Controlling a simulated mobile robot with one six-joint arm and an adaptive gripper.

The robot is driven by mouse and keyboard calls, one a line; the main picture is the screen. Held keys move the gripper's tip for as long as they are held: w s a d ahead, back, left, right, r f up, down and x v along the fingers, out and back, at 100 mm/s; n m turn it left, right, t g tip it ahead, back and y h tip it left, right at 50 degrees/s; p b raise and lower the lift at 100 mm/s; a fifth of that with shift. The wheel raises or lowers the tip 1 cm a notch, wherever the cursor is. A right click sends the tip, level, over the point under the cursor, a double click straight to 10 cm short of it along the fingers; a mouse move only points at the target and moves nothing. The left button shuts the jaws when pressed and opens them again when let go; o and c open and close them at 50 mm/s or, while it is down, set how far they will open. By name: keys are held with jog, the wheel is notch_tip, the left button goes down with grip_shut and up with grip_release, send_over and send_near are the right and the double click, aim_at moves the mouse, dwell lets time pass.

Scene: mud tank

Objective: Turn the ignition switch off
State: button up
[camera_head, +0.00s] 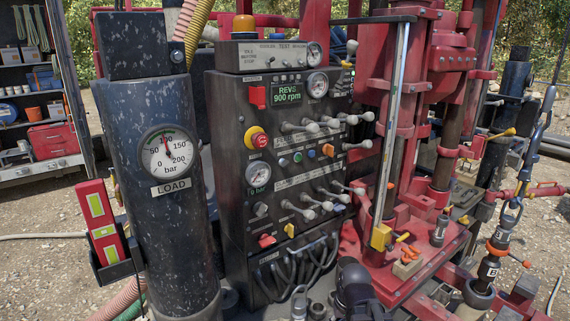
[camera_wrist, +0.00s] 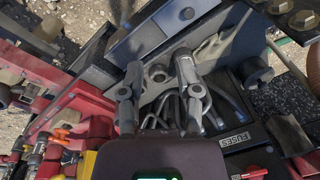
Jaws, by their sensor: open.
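The dark control panel (camera_head: 290,165) stands upright in the middle of the head view. I cannot tell for sure which control is the ignition switch, because the small labels are unreadable. A round grey knob (camera_head: 261,210) sits on the panel's lower left, and a red switch (camera_head: 267,240) is below it. A red part (camera_wrist: 254,173) shows beside the FUSES label at the lower right of the wrist view. My gripper (camera_wrist: 157,72) is open and empty in the wrist view, its two grey fingers apart. Loose cables (camera_wrist: 158,112) lie behind and between the fingers.
Several grey levers (camera_head: 310,126) stick out from the panel. A red emergency button (camera_head: 257,140) is at its left edge. A dark blue cylinder (camera_head: 168,220) with a load gauge stands left. The red drill mast (camera_head: 440,100) and its base fill the right. Cables (camera_head: 295,270) hang below the panel.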

jog(key=w+a+r+t+y+p, duration=0.2)
jog(key=w+a+r+y+p, duration=0.2)
jog(key=w+a+r, duration=0.25)
jog(key=m+t+y+p, duration=0.5)
jog(key=t+p, duration=0.6)
jog(key=t, duration=0.1)
send_near(286, 165)
jog(key=v, duration=0.3)
jog(key=shift+d+f, duration=0.1)
jog(key=shift+d, duration=0.15)
jog(key=shift+w+a, duration=0.1)
jog(key=shift+w, duration=0.05)
jog(key=x, duration=1.3)
jog(key=shift+w+a, duration=0.1)
jog(key=shift+a, duration=0.2)
grip_shut()
